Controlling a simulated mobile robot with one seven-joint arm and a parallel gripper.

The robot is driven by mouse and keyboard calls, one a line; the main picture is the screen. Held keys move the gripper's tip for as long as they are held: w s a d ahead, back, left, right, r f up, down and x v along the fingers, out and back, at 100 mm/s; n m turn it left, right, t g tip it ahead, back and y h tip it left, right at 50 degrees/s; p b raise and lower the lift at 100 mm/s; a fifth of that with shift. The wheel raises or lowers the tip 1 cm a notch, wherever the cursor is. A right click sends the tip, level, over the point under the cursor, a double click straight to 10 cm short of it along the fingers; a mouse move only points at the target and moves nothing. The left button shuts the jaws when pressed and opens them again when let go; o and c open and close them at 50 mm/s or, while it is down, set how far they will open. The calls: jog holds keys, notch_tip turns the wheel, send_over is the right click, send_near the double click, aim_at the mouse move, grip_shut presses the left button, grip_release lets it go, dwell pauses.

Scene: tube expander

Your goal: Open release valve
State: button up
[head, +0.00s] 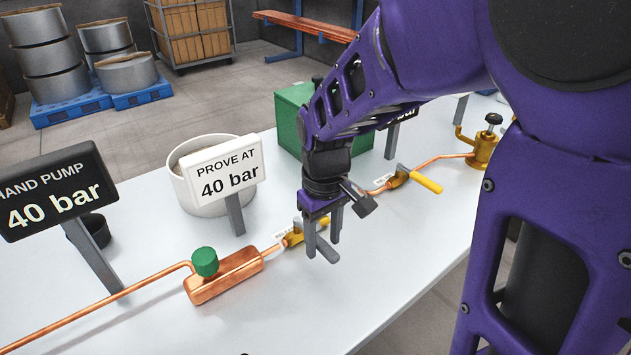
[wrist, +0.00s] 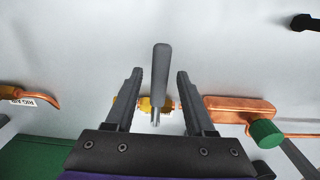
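A brass valve with a grey lever handle sits in the copper line; its yellow body (head: 293,239) shows left of my gripper in the head view, with a white tag too small to read. The grey lever (wrist: 161,75) stands out between my fingers in the wrist view, with the valve body (wrist: 146,104) behind it. My gripper (wrist: 156,74) is open, one finger on each side of the lever, with gaps visible on both sides. In the head view my gripper (head: 323,243) points down over the valve and partly hides it.
A copper block (head: 223,277) with a green knob (head: 205,262) lies left of the valve. A valve with a yellow handle (head: 426,183) and a brass fitting (head: 484,151) lie to the right. Signs, a white pot (head: 193,192) and a green box (head: 290,110) stand behind. The front tabletop is clear.

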grip_shut()
dwell(1.2)
